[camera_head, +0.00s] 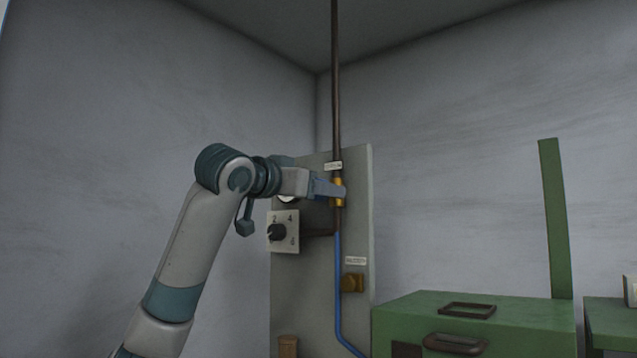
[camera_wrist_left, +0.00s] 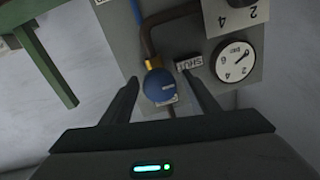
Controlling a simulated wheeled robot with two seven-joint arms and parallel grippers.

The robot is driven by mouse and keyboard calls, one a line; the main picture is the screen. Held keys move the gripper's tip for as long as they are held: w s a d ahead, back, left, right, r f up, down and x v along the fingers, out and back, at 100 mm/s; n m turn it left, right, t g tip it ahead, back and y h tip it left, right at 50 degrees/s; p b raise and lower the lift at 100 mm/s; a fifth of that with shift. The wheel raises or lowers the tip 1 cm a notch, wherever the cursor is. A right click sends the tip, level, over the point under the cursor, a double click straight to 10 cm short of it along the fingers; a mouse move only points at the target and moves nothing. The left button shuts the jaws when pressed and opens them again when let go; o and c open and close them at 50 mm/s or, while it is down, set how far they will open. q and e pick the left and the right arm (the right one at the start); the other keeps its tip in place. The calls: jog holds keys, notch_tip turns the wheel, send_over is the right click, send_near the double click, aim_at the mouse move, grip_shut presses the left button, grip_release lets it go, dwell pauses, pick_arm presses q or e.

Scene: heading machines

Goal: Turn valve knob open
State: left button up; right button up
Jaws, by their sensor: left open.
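A round blue valve knob (camera_wrist_left: 160,86) sits on a brass fitting (camera_wrist_left: 152,63) on the pipe, in the wrist view. The brass fitting (camera_head: 339,193) also shows on the panel in the head view, where my gripper hides the knob. My left gripper (camera_head: 331,190) reaches in from the left to the fitting. In the wrist view its open fingers (camera_wrist_left: 160,76) stand on either side of the blue knob, with visible gaps. I cannot tell whether either finger touches it. My right gripper is in neither view.
A grey panel (camera_head: 355,225) carries the pipes, a small label reading SHUT (camera_wrist_left: 187,63), a round gauge (camera_wrist_left: 235,60) and a black dial on a pale plate (camera_head: 291,243). A lower brass knob (camera_head: 352,284) is below. A green cabinet (camera_head: 420,312) stands at right.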

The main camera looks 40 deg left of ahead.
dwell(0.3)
pick_arm(q)
jog(key=c, duration=1)
jog(key=shift+c, duration=0.2)
jog(key=shift+m, duration=0.4)
jog(key=m, duration=0.8)
jog(key=shift+t, duration=0.3)
jog(key=m+h, duration=0.1)
jog(key=m, duration=0.9)
jog(key=shift+h, duration=0.3)
